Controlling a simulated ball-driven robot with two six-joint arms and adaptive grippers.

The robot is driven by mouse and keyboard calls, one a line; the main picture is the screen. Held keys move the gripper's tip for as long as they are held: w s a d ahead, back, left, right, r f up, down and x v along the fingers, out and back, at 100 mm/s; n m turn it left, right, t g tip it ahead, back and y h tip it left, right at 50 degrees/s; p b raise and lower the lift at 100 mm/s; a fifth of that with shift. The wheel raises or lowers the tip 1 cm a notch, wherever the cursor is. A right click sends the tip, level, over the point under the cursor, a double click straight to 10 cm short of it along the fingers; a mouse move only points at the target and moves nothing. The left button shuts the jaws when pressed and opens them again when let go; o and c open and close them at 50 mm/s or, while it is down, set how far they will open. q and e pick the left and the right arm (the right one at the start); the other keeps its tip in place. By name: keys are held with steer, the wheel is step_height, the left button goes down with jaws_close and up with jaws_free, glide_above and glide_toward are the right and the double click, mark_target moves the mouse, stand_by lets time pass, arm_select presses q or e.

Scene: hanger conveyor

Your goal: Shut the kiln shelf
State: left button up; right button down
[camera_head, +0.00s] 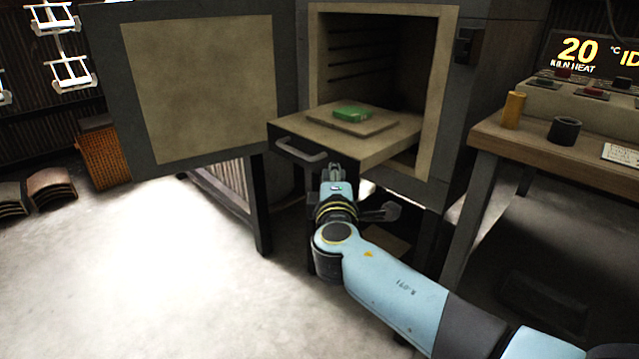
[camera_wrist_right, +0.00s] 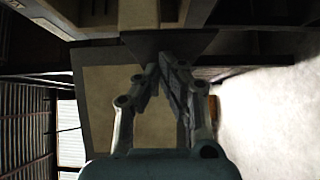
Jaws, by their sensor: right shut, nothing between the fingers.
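The kiln shelf (camera_head: 392,138) is pulled out of the open kiln (camera_head: 446,95), and its dark front with a bar handle (camera_head: 301,150) sticks out past the opening. A green piece (camera_head: 352,114) lies on a flat slab on the shelf. My right gripper (camera_head: 333,172) is shut and empty, just in front of and below the shelf front, right of the handle. Whether it touches the front I cannot tell. The right wrist view shows its fingers (camera_wrist_right: 162,68) close together before a dark surface. My left gripper is not in view.
The kiln door (camera_head: 210,88) stands wide open to the left. A wicker basket (camera_head: 101,155) stands at the left. The floor at front left is clear.

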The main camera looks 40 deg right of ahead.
mark_target(372, 157)
steer(key=d, duration=0.4)
steer(key=d+b, duration=0.1)
steer(key=d, duration=0.3)
steer(key=w+d+b, duration=0.1)
steer(key=d, duration=0.3)
steer(key=shift+f, duration=0.1)
steer(key=d, duration=0.2)
steer(key=d+b, duration=0.1)
steer(key=d, duration=0.2)
steer(key=d+b, duration=0.1)
steer(key=d, duration=0.2)
steer(key=shift+w, duration=0.25)
steer(key=shift+w+d+b, duration=0.1)
steer(key=shift+d+b, duration=0.25)
steer(key=shift+d, duration=0.25)
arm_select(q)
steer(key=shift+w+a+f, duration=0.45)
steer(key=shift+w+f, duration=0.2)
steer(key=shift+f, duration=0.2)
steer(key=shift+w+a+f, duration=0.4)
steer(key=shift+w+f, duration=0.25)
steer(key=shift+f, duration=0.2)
arm_select(e)
steer(key=shift+d, duration=0.2)
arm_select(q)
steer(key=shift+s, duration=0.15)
